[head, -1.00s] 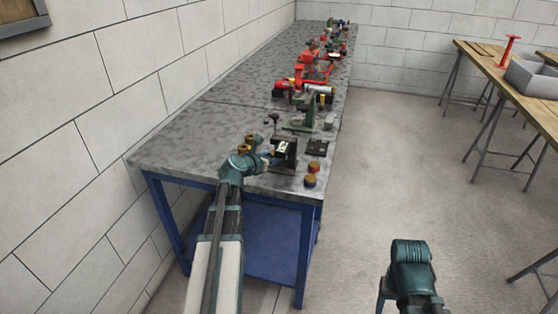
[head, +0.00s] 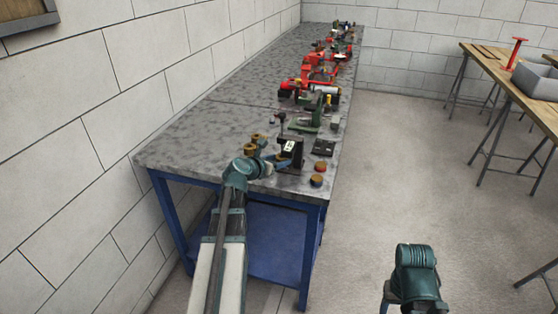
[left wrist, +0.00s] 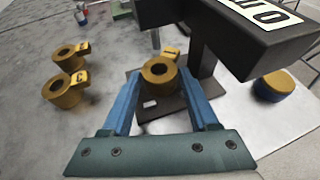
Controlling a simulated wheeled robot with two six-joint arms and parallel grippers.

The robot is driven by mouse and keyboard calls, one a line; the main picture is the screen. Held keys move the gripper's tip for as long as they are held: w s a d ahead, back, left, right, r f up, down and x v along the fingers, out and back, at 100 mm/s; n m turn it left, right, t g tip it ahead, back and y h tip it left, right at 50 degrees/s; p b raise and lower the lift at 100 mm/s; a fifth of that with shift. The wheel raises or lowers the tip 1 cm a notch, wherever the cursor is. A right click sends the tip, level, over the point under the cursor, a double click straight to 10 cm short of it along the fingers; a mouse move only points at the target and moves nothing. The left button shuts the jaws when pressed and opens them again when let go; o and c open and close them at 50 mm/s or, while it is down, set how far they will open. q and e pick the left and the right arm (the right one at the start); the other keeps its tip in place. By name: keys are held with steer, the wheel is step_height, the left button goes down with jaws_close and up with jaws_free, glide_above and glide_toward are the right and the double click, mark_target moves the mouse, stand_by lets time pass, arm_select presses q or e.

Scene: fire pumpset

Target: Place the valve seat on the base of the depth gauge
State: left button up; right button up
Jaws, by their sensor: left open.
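The depth gauge (head: 291,149) is a black stand with a white label, near the front of the grey bench. In the left wrist view its black head (left wrist: 245,28) overhangs its dark flat base (left wrist: 142,82). A brass ring with a small lettered tab, the valve seat (left wrist: 159,72), sits upright on or just over this base; exact contact is hard to tell. My left gripper (left wrist: 158,78) has its blue fingers apart, one on each side of the ring. It also shows in the head view (head: 281,162), beside the gauge. My right arm shows at the bottom right; its jaws are unclear.
Two more brass rings with lettered tabs, one marked C (left wrist: 64,90), stand left of the base. A brown-and-blue round piece (left wrist: 273,86) lies to the right. Green (head: 306,113) and red machines line the bench behind. Bare bench lies to the left.

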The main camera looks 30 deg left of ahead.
arm_select(q)
steer(key=p+v, duration=0.3)
steer(key=v, duration=0.7)
steer(key=shift+p, duration=0.3)
steer(key=shift+v, duration=0.8)
steer(key=s+d+f+m+g+h+p, duration=0.1)
steer(key=d+f+m+g+h+p, duration=0.2)
steer(key=d+m, duration=0.85)
steer(key=s+d+f+m+g+h+p, duration=0.15)
steer(key=d+m+g, duration=0.5)
steer(key=d, duration=0.75)
steer(key=s+d+m+g+y+p, duration=0.2)
steer(key=s+d+m, duration=0.4)
steer(key=m, duration=0.4)
steer(key=s+d+f+m+g+y+p, duration=0.1)
steer(key=s+d+m+y, duration=0.3)
steer(key=m, duration=0.7)
steer(key=shift+s+d+g+y+p, duration=0.35)
steer(key=shift+s+d+g, duration=0.3)
steer(key=shift+s+d, duration=0.35)
